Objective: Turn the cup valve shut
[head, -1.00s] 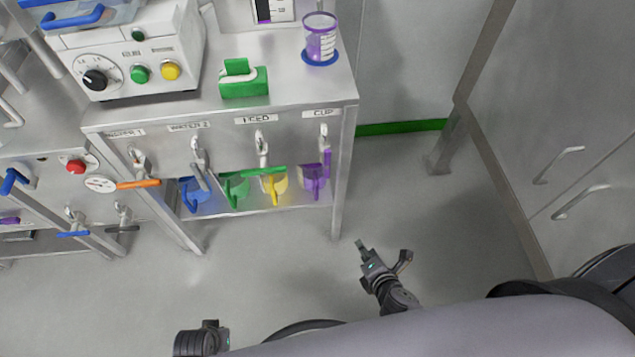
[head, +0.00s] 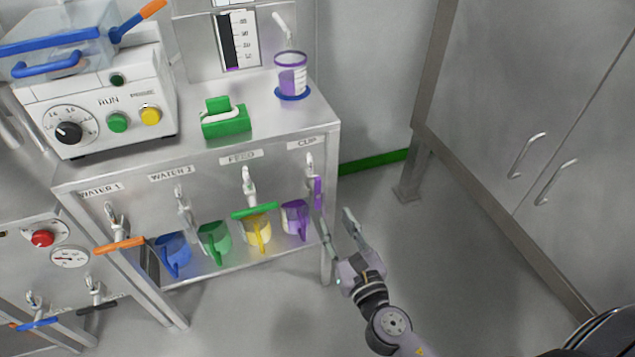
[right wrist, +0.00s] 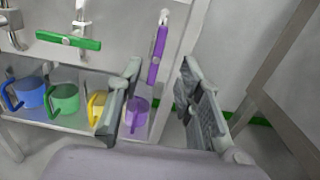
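The cup valve (head: 318,190) is a purple lever on a metal tap under the CUP label, at the right end of the valve row. Its lever hangs roughly vertical, also in the right wrist view (right wrist: 158,52). A purple cup (head: 296,220) stands on the shelf below, slightly left of it. My right gripper (head: 336,220) is open and empty, its fingers reaching up just below and right of the lever. In the right wrist view the lever shows beyond the gap between the fingers (right wrist: 162,78), apparently without contact. My left gripper is not in view.
The green feed valve lever (head: 254,211) lies horizontal to the left, and the orange water 1 lever (head: 120,246) farther left. Blue, green and yellow cups share the shelf. A table leg (head: 327,250) stands close to my right gripper. Floor is clear toward the cabinet (head: 520,120).

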